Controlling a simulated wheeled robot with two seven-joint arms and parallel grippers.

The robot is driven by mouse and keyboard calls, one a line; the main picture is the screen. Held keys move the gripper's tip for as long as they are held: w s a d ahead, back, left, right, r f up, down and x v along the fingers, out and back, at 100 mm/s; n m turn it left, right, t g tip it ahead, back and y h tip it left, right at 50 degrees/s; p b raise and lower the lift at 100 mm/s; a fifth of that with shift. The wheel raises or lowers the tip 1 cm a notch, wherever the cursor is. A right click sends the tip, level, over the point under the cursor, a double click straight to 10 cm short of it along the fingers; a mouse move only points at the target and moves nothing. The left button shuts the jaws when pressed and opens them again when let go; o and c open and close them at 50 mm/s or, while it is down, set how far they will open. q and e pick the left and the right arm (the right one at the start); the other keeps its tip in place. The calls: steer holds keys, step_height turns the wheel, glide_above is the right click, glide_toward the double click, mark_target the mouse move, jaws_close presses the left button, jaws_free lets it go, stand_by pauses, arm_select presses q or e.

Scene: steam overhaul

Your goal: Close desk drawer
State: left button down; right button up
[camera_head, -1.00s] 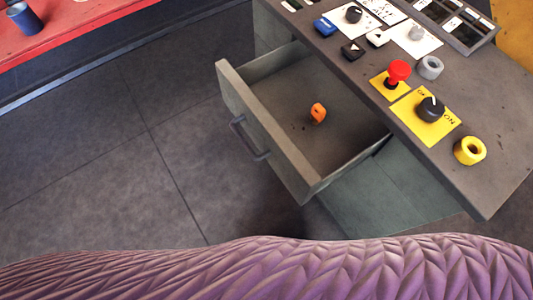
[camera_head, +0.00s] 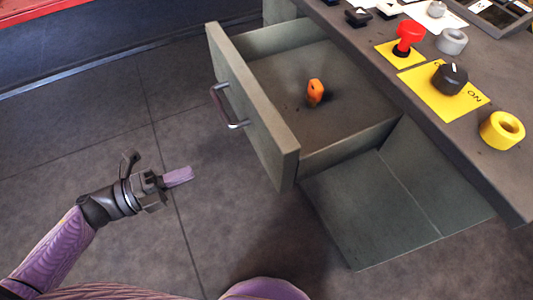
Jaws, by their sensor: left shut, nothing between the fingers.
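The desk drawer (camera_head: 252,110) is pulled out from the desk (camera_head: 505,165), toward the left in the picture. Its front panel carries a curved metal handle (camera_head: 224,106). An orange object (camera_head: 315,92) lies on the drawer's floor. My left gripper (camera_head: 180,176) is shut and empty, to the left of and apart from the drawer front, near the handle's lower side in the picture. My right gripper is out of view.
A red bench (camera_head: 30,12) stands at the top left. The floor left of the drawer is clear.

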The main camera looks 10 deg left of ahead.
mark_target(260, 143)
arm_select(q)
steer(key=b+x, duration=0.2)
steer(key=x, duration=1.1)
steer(key=shift+w+d+r, duration=0.1)
steer(key=shift+w, duration=0.15)
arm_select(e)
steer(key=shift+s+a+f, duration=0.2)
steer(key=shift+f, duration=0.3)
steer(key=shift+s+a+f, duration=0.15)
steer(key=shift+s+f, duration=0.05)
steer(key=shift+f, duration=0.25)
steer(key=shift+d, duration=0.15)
arm_select(q)
steer(key=shift+d, duration=0.1)
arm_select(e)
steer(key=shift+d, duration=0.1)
